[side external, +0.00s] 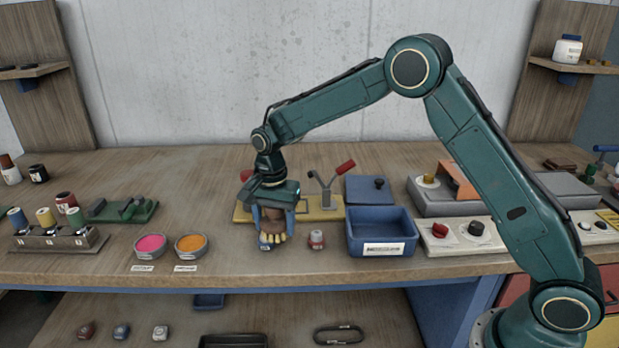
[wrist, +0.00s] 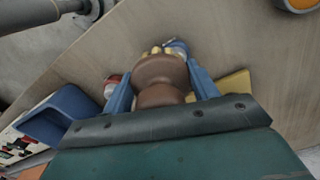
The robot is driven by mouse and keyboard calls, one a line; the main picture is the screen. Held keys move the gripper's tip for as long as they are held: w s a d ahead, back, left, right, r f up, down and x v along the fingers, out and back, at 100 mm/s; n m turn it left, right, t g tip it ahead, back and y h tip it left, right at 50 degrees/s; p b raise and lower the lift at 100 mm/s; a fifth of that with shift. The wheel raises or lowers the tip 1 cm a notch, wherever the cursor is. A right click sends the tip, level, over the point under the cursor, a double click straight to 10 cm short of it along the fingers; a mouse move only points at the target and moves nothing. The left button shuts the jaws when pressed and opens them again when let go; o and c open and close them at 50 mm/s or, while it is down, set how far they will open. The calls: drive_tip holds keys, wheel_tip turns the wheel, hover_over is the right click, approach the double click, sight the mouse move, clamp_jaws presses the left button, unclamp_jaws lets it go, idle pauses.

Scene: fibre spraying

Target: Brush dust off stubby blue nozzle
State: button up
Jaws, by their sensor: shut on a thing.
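My gripper (side external: 273,222) is shut on a brush (side external: 271,226) with a brown handle and pale yellow bristles, held upright with the bristles down near the table's front. In the wrist view the brown handle (wrist: 160,75) sits between my two blue fingers, with the bristles beyond it. A small blue piece (wrist: 176,46), likely the stubby blue nozzle, shows right beside the bristles in the wrist view. In the side view it is mostly hidden under the bristles. I cannot tell whether bristles and nozzle touch, and no dust can be made out.
A red-and-white nozzle (side external: 316,239) stands just right of the brush. A blue bin (side external: 382,246) is farther right. Pink (side external: 150,246) and orange (side external: 191,246) bowls sit to the left. A yellow fixture with red-handled levers (side external: 320,205) lies behind.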

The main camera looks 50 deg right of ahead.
drive_tip(key=shift+f, duration=0.2)
idle(0.3)
drive_tip(key=shift+w+a, duration=1.75)
drive_tip(key=shift+w, duration=0.05)
wheel_tip(320, 180, up, 6)
drive_tip(key=shift+r, duration=0.2)
drive_tip(key=shift+r, duration=0.1)
drive_tip(key=shift+r, duration=1.4)
drive_tip(key=shift+w, duration=0.1)
